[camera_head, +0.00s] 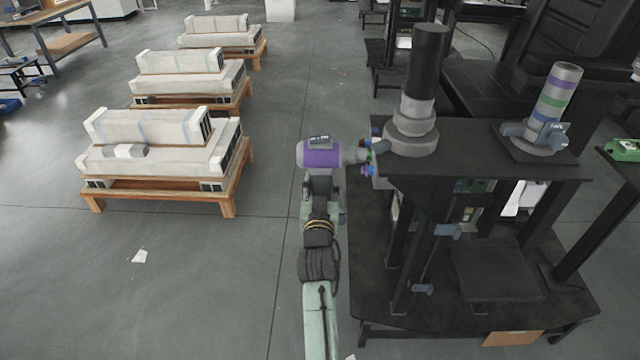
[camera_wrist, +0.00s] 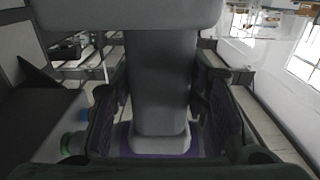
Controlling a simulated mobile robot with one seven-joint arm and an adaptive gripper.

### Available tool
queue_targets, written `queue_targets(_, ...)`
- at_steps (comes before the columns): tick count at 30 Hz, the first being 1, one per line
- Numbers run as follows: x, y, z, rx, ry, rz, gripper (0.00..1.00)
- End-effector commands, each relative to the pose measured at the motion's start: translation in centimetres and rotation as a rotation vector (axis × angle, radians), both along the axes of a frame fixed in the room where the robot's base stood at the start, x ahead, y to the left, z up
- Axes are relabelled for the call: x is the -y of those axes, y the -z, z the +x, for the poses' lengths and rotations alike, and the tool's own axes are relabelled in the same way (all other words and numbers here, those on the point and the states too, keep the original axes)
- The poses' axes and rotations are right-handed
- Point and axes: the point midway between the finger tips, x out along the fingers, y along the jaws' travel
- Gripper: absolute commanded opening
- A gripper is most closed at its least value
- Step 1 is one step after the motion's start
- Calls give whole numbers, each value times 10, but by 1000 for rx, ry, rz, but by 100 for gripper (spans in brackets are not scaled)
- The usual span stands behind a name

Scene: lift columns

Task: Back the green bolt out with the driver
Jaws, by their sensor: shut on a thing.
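My gripper (camera_head: 320,182) is shut on the driver (camera_head: 320,154), a purple and grey tool lying level. Its grey nose points right, at the left edge of the dark lift stand. In the wrist view the driver's grey body (camera_wrist: 160,85) stands between the two dark fingers. Small coloured bolt heads sit at that stand edge by the nose. I cannot tell whether the driver's tip touches any bolt.
The dark lift stand (camera_head: 470,165) carries a black and grey column (camera_head: 424,90) and a banded column (camera_head: 555,95). Wooden pallets (camera_head: 165,190) with pale blocks stand to the left. The grey floor (camera_head: 270,250) between the pallets and my arm is clear.

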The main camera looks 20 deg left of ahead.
Motion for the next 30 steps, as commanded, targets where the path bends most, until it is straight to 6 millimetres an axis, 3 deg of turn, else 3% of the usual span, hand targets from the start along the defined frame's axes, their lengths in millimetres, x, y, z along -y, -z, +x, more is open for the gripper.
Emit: queue_targets(30, 10, -4, 3, 8, 0, 2, 0)
